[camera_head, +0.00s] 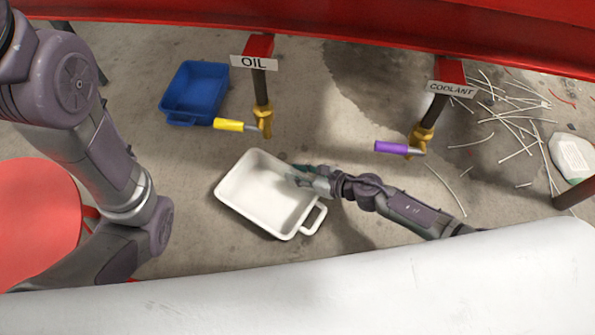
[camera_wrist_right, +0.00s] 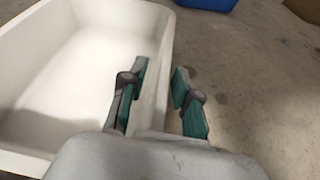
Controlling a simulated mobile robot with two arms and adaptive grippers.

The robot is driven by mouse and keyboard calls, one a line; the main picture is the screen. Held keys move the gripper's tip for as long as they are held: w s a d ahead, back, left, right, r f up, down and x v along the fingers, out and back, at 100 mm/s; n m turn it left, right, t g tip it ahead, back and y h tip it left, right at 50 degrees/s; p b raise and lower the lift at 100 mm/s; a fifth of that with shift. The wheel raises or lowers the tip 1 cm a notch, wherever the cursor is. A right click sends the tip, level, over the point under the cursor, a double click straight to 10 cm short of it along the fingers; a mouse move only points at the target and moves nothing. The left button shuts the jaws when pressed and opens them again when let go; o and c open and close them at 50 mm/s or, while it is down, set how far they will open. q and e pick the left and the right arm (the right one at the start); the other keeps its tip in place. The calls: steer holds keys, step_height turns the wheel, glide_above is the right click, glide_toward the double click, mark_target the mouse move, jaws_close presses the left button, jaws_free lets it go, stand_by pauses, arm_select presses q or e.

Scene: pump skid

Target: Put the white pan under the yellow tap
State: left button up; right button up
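The white pan (camera_head: 248,190) lies on the concrete floor, turned at a slant, in front of the yellow tap. The yellow tap (camera_head: 264,118), with a yellow handle (camera_head: 228,125), hangs under the OIL sign, beyond the pan's far edge. My right gripper (camera_head: 300,177) is at the pan's right side. In the right wrist view the gripper (camera_wrist_right: 160,95) has its teal fingers apart, one inside the white pan (camera_wrist_right: 60,75) and one outside. The pan's wall stands between them, with a gap to the outer finger. My left gripper is out of view.
A blue pan (camera_head: 196,92) lies on the floor behind the yellow handle. A purple-handled tap (camera_head: 420,138) hangs under the COOLANT sign at right. Thin white sticks (camera_head: 510,118) and a white container (camera_head: 572,157) lie at far right. A red round surface (camera_head: 38,215) is at left.

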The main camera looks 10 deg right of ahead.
steer(key=shift+r, duration=0.2)
steer(key=p+v, duration=0.4)
steer(key=v, duration=0.8)
